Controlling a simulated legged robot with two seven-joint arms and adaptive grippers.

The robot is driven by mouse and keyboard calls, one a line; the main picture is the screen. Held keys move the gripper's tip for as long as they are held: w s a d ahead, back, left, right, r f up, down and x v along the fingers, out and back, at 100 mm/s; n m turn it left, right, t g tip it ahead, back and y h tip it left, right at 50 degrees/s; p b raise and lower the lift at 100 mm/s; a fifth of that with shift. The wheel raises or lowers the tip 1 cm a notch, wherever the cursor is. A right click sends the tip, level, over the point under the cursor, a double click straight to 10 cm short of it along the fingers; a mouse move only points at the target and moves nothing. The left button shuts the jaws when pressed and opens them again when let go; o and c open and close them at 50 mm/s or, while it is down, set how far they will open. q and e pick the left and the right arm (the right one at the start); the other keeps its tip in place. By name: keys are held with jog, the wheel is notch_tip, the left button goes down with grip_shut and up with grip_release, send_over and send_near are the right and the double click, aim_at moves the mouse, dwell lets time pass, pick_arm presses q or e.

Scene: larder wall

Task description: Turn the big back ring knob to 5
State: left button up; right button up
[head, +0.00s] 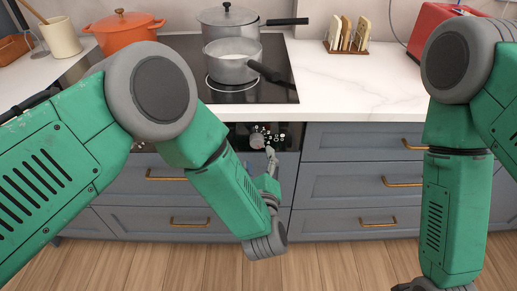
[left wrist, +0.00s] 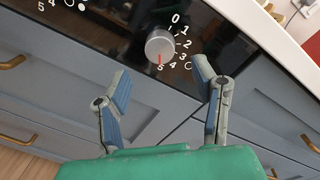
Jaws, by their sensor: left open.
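A round silver knob (left wrist: 160,45) sits on the black stove front, with white numbers 0 to 5 around it. Its red pointer line points down at the 5. In the head view the knob (head: 257,141) shows just above my left gripper (head: 269,166). In the left wrist view my left gripper (left wrist: 161,86) is open, its two fingers apart below the knob. Nothing is between the fingers, and they appear clear of the knob. My right gripper (head: 425,285) is cut off at the bottom edge, so its fingers cannot be judged.
Part of another dial (left wrist: 47,5) shows at the upper left of the wrist view. Above is the black hob (head: 280,88) with a small saucepan (head: 232,68) and a larger pot (head: 222,20). Grey drawers (head: 345,178) with brass handles lie below the worktop (head: 380,90).

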pick_arm(q)
jog(key=s, duration=0.6)
jog(key=shift+s+d, duration=0.25)
jog(key=shift+s, duration=0.05)
jog(key=shift+f, duration=0.1)
